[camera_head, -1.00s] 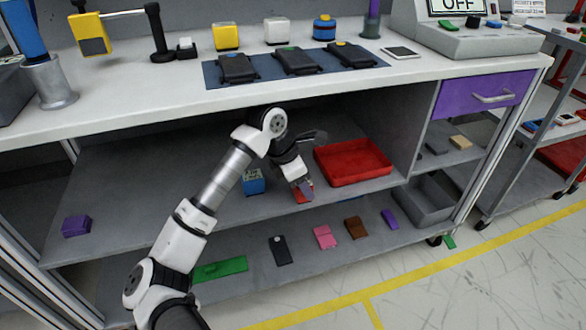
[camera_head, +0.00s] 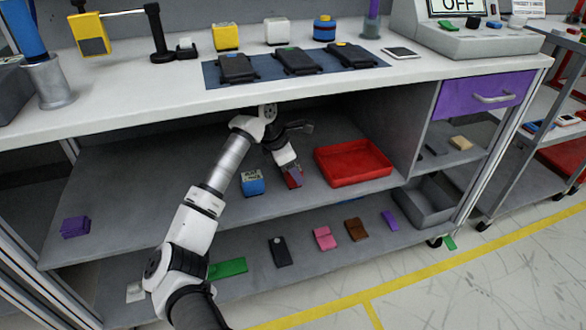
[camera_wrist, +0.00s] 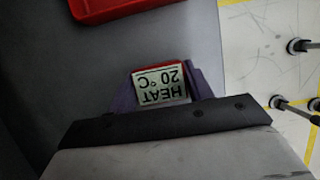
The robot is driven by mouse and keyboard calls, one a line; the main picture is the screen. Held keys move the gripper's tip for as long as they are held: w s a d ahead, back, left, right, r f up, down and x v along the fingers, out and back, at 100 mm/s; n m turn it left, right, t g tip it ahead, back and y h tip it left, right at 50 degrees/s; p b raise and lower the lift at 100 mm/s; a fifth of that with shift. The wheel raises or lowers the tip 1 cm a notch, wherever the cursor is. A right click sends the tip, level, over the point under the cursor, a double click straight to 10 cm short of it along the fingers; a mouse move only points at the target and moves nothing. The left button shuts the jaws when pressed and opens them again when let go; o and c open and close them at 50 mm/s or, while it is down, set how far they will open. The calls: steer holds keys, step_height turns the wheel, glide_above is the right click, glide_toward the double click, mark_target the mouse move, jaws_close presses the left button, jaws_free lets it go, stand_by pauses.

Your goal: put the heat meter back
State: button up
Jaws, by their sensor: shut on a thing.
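The heat meter (camera_wrist: 160,85) is a small red block with a white label reading "HEAT 20 °C", upside down in the wrist view. My gripper (camera_wrist: 160,92) is shut on it, with a purple finger on each side. In the head view my gripper (camera_head: 291,174) reaches under the worktop, over the middle shelf (camera_head: 130,190). The red of the meter (camera_head: 294,181) shows there between the fingers. It is just left of the red tray and right of a blue meter-like block (camera_head: 252,183). I cannot tell whether the meter touches the shelf.
A red tray (camera_head: 384,175) stands on the shelf to the right. A purple block (camera_head: 75,227) lies far left. The lower shelf holds green, black, pink, brown and purple pieces. The shelf's middle left is clear.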

mark_target(247, 177)
steer(key=shift+f, duration=0.15)
steer(key=o, duration=1.1)
steer(key=shift+o, duration=0.2)
steer(key=shift+r, duration=0.35)
steer(key=shift+a+r, duration=0.4)
steer(key=shift+r, duration=0.15)
steer(key=s+a, duration=0.1)
steer(key=a, duration=0.2)
steer(key=s+a, duration=0.1)
steer(key=a, duration=0.3)
steer(key=s+a, duration=0.2)
steer(key=a, duration=0.2)
steer(key=shift+f+p, duration=0.2)
steer(key=shift+p, duration=0.2)
